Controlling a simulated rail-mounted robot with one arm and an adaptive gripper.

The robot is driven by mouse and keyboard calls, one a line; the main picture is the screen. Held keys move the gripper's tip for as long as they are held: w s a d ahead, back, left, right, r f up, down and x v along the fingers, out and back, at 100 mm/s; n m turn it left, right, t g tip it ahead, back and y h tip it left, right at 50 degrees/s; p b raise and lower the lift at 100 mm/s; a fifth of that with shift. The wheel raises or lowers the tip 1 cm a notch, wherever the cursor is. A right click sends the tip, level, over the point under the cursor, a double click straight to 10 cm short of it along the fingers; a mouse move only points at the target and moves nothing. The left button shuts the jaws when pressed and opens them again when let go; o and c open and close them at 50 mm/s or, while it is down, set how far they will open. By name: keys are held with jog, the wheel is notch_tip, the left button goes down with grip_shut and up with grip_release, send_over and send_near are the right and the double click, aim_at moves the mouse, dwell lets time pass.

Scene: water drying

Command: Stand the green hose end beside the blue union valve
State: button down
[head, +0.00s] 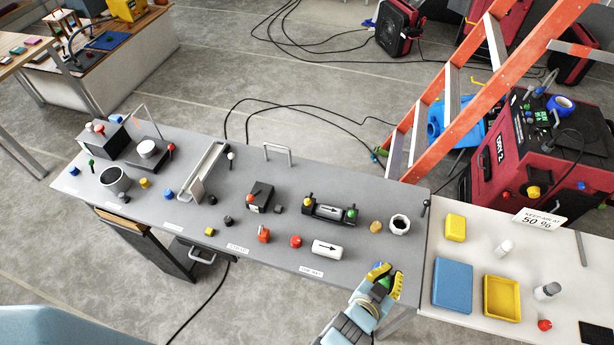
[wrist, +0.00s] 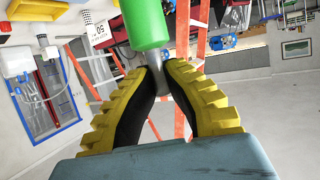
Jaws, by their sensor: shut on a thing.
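My gripper (head: 387,277) has yellow ribbed fingers and hangs at the front edge of the grey bench, near its right end. In the wrist view my gripper (wrist: 166,70) is shut on the grey stem of the green hose end (wrist: 147,22). Its green body extends beyond the fingertips. In the head view, green shows between the fingers, mostly hidden by them. Small blue pieces stand on the left of the bench: one at mid-left (head: 168,194), one at the far-left end (head: 73,171). They are too small to tell which is the blue union valve.
A black fixture (head: 330,212) with yellow and green ends, a white cylinder (head: 327,249) and a white ring (head: 400,224) stand near my gripper. A white table (head: 470,285) with a blue tray (head: 453,286) adjoins at right. An orange ladder (head: 462,100) stands behind.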

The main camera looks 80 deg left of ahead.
jog(key=shift+s+d, duration=0.3)
jog(key=shift+d, duration=0.1)
jog(key=shift+w+a+f+b, duration=1.1)
jog(key=shift+w+f+b, duration=0.85)
jog(key=shift+w+f, duration=0.15)
jog(key=shift+w+a+f+b, duration=1.05)
jog(key=shift+w+f+b, duration=1)
jog(key=shift+f, duration=0.15)
jog(key=shift+w+a+f+b, duration=1.1)
jog(key=shift+w+f+b, duration=0.8)
jog(key=shift+w+f, duration=0.2)
jog(key=shift+f, duration=0.25)
jog(key=c, duration=1.2)
grip_release()
jog(key=shift+c, duration=0.2)
